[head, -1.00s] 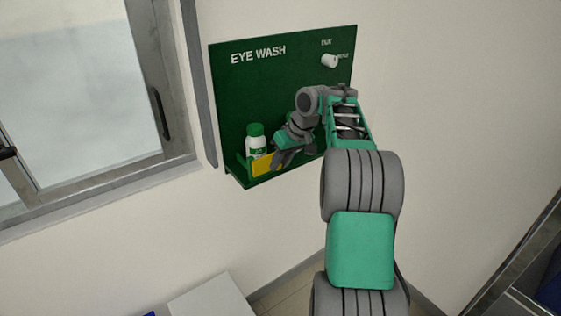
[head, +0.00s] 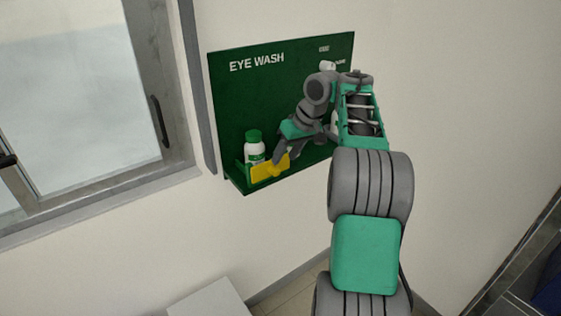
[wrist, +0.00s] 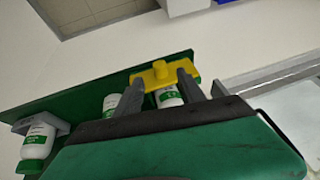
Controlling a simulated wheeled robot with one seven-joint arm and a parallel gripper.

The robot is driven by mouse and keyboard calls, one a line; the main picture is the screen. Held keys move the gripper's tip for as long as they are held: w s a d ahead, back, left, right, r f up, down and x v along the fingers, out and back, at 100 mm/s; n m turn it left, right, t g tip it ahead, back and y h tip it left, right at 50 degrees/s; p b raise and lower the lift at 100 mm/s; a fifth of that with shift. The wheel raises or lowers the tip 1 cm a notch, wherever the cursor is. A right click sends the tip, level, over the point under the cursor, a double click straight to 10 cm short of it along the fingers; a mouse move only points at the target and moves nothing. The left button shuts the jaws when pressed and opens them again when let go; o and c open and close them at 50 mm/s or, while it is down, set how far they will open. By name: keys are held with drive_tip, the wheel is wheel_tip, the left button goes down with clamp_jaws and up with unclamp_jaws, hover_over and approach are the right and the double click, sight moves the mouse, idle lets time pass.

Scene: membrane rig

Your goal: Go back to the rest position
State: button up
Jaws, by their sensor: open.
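My gripper (head: 281,154) is open at the front of the green eye wash board's shelf, beside a yellow bar (head: 268,169). In the wrist view my gripper's two fingers (wrist: 161,82) point at the yellow bar (wrist: 150,78), with its round knob seen between them. Whether the fingertips touch the bar is not clear. Nothing shows held between the fingers. My arm reaches up from the bottom of the head view and bends left to the shelf.
A white bottle with a green cap (head: 254,148) stands on the shelf behind the bar. The wrist view shows another bottle (wrist: 38,140) at left. The eye wash board (head: 235,100) hangs beside a window (head: 75,90). A white surface (head: 208,300) lies below.

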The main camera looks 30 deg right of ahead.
drive_tip(key=shift+s+d+r, duration=0.1)
drive_tip(key=shift+s+r, duration=0.1)
drive_tip(key=shift+r, duration=0.25)
drive_tip(key=s+d+f+m+g, duration=0.15)
drive_tip(key=s+f+m, duration=0.3)
drive_tip(key=f, duration=0.85)
drive_tip(key=s+a+f+m+g+h, duration=0.1)
drive_tip(key=s+a, duration=0.1)
drive_tip(key=s, duration=0.3)
drive_tip(key=s+a+f, duration=0.2)
drive_tip(key=s, duration=0.3)
drive_tip(key=s+a+r+h, duration=0.1)
drive_tip(key=s+a+h, duration=0.1)
drive_tip(key=s+a, duration=0.85)
drive_tip(key=w+a+r+n+t+b, duration=0.1)
drive_tip(key=a+r+n+t, duration=0.2)
drive_tip(key=a+r, duration=0.4)
drive_tip(key=shift+a+r+n+y, duration=0.15)
drive_tip(key=shift+a+n+y, duration=0.2)
drive_tip(key=shift+n, duration=0.1)
